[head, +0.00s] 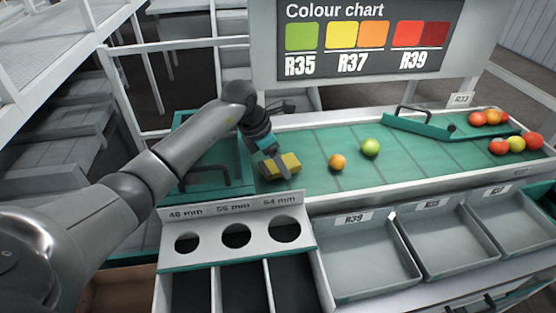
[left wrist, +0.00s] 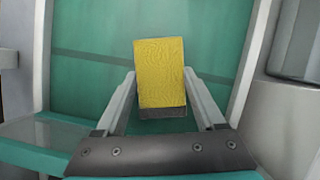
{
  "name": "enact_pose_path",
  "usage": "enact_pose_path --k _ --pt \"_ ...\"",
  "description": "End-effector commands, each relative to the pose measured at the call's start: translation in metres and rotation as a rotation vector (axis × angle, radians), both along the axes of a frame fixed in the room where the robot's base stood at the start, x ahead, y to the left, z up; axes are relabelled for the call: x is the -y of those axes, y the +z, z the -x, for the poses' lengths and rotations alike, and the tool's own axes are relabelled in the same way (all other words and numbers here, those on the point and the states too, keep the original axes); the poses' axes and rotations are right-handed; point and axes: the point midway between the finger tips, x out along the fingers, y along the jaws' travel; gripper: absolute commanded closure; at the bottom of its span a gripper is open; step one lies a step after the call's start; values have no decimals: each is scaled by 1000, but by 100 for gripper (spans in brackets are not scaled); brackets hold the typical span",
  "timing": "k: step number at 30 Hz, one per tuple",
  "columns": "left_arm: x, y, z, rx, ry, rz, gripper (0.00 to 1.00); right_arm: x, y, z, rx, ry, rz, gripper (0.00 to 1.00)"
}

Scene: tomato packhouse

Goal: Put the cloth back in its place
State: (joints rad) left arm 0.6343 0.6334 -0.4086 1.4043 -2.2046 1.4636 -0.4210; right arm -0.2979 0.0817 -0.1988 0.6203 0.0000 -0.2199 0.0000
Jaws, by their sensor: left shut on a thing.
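The yellow cloth (head: 286,165) is a folded block with a dark underside, over the left end of the green belt (head: 310,150). My left gripper (head: 274,158) is shut on it. In the left wrist view the yellow cloth (left wrist: 160,72) sits between the two fingers of the left gripper (left wrist: 160,88), with green surface behind it. I cannot tell whether the cloth touches the belt. My right gripper is not in view.
An orange tomato (head: 337,161) and a green tomato (head: 370,147) lie on the belt right of the cloth. A green diverter bar (head: 420,125) crosses farther right. In front are the sizing-hole panel (head: 260,220) and grey bins (head: 365,255). A colour chart (head: 365,40) stands behind.

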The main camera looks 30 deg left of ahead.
Motion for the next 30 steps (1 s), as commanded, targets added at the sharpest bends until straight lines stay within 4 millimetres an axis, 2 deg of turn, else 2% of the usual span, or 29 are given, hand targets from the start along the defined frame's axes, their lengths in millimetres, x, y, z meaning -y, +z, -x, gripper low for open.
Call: enact_pose_path --k 21,22,29,30 --pt "0 -3 0 1 0 -1 81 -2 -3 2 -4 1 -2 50" --pt "0 -3 0 0 0 0 27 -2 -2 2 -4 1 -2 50" --pt "0 -3 0 0 0 0 1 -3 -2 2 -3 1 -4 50" --pt "0 -3 0 0 0 0 0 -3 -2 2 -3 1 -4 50"
